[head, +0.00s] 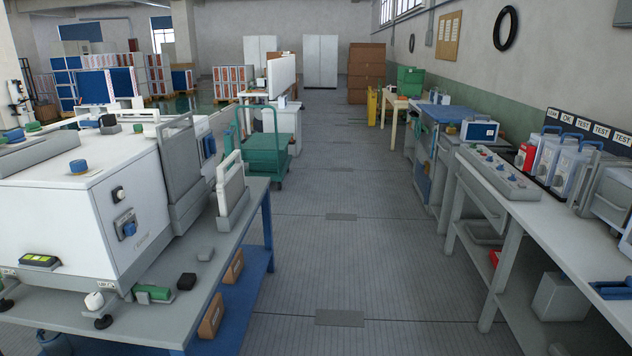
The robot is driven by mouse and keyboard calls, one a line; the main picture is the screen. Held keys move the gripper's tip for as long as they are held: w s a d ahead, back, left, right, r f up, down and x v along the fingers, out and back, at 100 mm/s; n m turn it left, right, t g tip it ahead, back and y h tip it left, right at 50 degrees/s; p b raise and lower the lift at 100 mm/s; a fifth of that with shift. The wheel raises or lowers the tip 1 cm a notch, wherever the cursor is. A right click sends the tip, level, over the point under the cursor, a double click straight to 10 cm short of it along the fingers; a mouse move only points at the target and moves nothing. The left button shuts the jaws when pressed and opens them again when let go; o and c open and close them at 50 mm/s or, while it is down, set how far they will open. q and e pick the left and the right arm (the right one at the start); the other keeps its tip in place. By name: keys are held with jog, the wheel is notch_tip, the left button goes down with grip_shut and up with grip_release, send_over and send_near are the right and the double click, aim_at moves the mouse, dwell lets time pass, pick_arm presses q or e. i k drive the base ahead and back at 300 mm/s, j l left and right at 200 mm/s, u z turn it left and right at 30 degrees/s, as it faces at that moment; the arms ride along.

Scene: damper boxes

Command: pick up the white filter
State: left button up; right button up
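A thin white panel with a pale frame (231,186), which looks like the white filter, stands upright at the right end of the left workbench. Its lower edge sits in a grey holder (233,217). A larger grey framed panel (182,165) stands to its left, against a big white box unit (85,210). I cannot tell whether that panel is also a filter. Neither of my grippers is in view.
The left workbench (225,245) carries small grey, black and green parts. A green cart (264,155) stands behind it. The right bench (520,215) holds a grey control panel (498,172) and several handled units. The grey aisle floor (330,240) between the benches is clear.

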aim_at(230, 187)
jog(key=i+u, duration=0.2)
jog(key=i, duration=0.25)
jog(key=i+l+u, duration=0.15)
jog(key=i, duration=0.25)
jog(key=i+l+u, duration=0.2)
jog(key=i, duration=0.2)
